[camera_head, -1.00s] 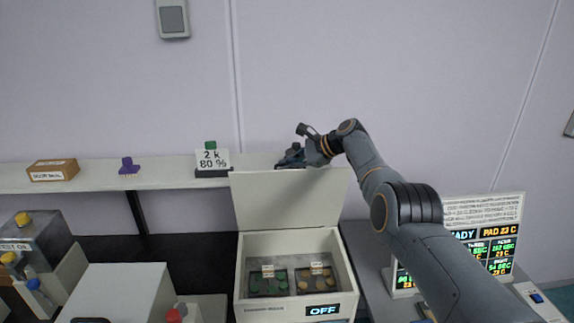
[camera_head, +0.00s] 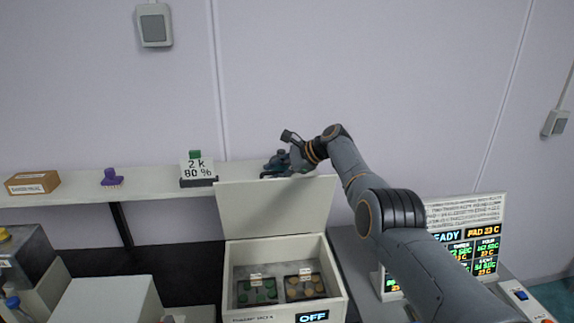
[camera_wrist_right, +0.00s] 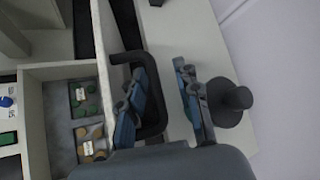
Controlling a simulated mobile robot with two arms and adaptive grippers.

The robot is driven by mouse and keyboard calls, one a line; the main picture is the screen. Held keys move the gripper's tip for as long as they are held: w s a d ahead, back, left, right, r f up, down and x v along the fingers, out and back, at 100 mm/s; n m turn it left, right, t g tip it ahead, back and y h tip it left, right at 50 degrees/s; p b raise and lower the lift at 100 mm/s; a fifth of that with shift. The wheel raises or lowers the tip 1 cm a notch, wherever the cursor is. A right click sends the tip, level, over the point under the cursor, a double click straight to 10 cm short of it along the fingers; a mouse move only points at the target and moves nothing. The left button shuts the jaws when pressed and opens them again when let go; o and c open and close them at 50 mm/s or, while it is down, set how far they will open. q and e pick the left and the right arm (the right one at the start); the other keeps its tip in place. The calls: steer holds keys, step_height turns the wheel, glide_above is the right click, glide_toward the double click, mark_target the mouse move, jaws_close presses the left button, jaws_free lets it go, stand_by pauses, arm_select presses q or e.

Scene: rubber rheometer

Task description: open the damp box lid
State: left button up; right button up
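The damp box (camera_head: 232,285) is a white box with its lid (camera_head: 275,208) standing up, about upright, at the back edge. Inside lie two dark trays of green and tan discs; the trays also show in the right wrist view (camera_wrist_right: 88,118). My right gripper (camera_head: 278,165) is behind the lid's top edge, partly hidden by its own wrist. In the right wrist view its fingers (camera_wrist_right: 167,100) are spread, with the lid's black handle (camera_wrist_right: 157,85) between them. A gap shows between the handle bar and the right-hand finger. My left gripper is out of view.
A dark knob-like object (camera_wrist_right: 236,100) is close beside the right fingers. A lit display (camera_head: 470,235) stands right of the box.

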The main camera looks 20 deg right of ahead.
step_height(320, 180, up, 7)
glide_above(305, 177)
steer(key=shift+w+d, duration=0.15)
steer(key=shift+w, duration=0.1)
stand_by(0.5)
